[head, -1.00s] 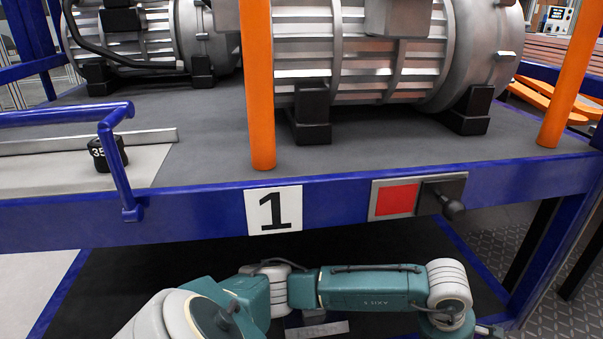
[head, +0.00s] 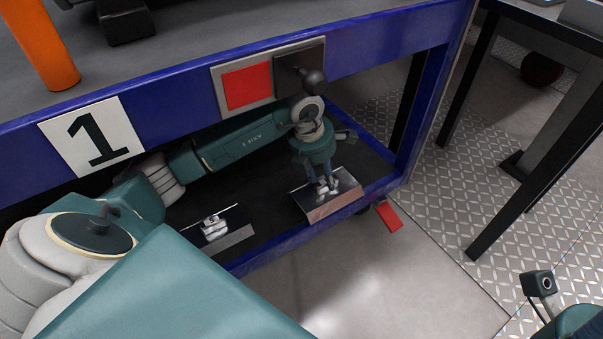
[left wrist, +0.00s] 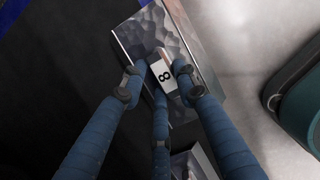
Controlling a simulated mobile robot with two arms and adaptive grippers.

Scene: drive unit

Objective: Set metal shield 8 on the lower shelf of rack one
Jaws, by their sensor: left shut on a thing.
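Metal shield 8 (head: 337,206) is a bent, shiny plate with a small block handle; the block in the left wrist view carries the label 8 (left wrist: 164,77). It is over the front right part of rack one's black lower shelf (head: 262,197), by the blue front rail. Whether its underside touches the shelf cannot be told. My left gripper (head: 327,187) reaches down from above, under the upper deck, and is shut on the shield's handle, with fingers around it in the left wrist view (left wrist: 158,82). My right gripper is not in view.
A second metal shield (head: 214,231) lies on the lower shelf to the left. The blue upper beam with the "1" sign (head: 91,137) and a red panel (head: 247,85) with a dark knob is close above my left arm. A black-legged table (head: 540,120) stands to the right.

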